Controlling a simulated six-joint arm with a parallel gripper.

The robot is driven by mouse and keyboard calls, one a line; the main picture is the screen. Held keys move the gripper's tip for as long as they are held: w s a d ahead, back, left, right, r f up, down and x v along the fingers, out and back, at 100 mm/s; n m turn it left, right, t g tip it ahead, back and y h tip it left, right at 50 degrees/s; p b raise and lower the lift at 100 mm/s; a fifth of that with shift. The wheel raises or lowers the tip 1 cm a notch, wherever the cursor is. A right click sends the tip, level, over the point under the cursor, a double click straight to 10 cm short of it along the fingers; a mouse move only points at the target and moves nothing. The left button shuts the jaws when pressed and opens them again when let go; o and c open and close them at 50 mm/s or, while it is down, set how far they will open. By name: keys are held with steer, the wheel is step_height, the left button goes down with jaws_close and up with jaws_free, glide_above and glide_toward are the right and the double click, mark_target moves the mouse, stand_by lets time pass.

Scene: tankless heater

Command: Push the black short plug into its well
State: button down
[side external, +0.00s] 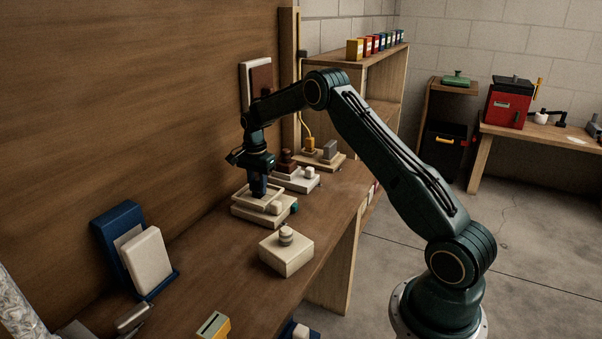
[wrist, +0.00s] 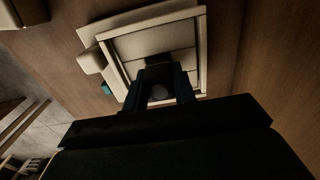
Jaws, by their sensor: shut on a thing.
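My gripper (side external: 259,192) points down over a cream block with a raised frame (side external: 250,211) on the bench. In the wrist view its two dark fingers (wrist: 162,88) are shut on a small rounded dark-grey piece (wrist: 158,92), which I take to be the black short plug. The framed block (wrist: 203,60) lies beyond the fingers in the wrist view, and the fingertips overlap its near edge. The plug is hidden in the side view. The well's opening cannot be made out, and I cannot tell whether the plug touches it.
A cream block with a round grey knob (side external: 286,253) stands nearer on the bench. A blue holder (side external: 118,250) is at left. Bare bench (side external: 205,272) lies between.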

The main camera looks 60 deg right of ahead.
steer(key=shift+f, duration=0.6)
stand_by(1.0)
steer(key=c, duration=1.1)
jaws_free()
steer(key=shift+o, duration=0.2)
steer(key=shift+f, duration=0.1)
step_height(320, 180, up, 14)
